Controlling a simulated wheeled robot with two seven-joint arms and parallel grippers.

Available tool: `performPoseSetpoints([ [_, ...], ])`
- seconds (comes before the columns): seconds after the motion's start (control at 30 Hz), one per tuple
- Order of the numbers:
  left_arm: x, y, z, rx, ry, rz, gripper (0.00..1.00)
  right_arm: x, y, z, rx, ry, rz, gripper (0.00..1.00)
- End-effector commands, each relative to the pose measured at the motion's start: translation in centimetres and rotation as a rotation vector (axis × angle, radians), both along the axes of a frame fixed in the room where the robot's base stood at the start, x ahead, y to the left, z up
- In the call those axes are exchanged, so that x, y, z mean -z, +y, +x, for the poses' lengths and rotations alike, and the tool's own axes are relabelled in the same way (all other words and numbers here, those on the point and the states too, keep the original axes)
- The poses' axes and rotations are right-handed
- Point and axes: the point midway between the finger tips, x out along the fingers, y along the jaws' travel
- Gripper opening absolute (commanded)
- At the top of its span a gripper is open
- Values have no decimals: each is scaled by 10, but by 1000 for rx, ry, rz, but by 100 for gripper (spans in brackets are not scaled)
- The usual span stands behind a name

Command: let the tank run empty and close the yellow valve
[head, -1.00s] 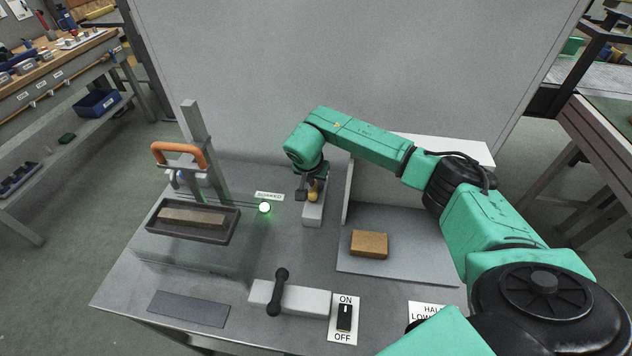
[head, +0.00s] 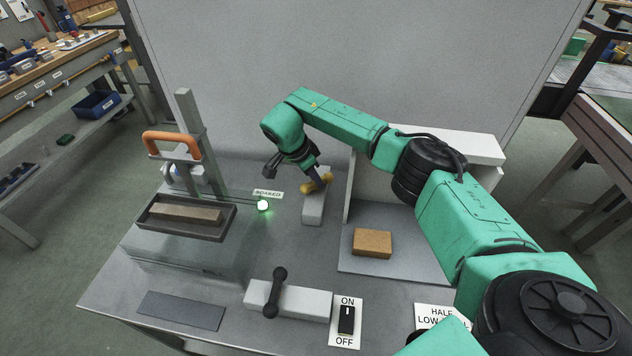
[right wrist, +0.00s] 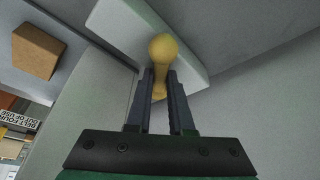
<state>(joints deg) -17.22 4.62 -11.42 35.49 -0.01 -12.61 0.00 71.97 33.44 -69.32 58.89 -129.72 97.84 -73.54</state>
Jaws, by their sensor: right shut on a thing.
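The yellow valve handle (head: 318,185) stands on a pale block (head: 314,207) in the middle of the bench. My right gripper (head: 313,181) is shut on the handle, and the right wrist view shows the yellow handle (right wrist: 160,62) between the two dark fingers. The glass tank (head: 190,258) is at the left, with a dark tray (head: 226,221) holding a brown brick (head: 185,213) above it. An orange handle (head: 172,140) is on the upright behind the tray. The water level in the tank is not clear. My left gripper is not in view.
A round lamp glows green (head: 263,206) beside a sign reading SOAKED (head: 268,193). A dark lever (head: 276,292) crosses a white block in front. An ON/OFF switch (head: 346,320) is beside it. An orange-brown brick (head: 372,243) lies on a grey plate at the right.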

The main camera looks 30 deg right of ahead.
Motion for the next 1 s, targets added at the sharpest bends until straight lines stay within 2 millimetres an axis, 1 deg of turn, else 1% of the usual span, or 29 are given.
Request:
performPoseSetpoints([
  [0.03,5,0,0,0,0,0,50,0,1,2,42,-4,-1,0],
  [0.3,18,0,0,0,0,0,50,0,1,4,299,-6,0,0],
  [0.6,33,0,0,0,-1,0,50,0,0,5,547,-7,1,0],
  [0.8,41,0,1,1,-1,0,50,-1,0,6,660,-8,2,0],
  [1.0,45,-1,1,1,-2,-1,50,-2,-1,6,720,-7,2,0],
])
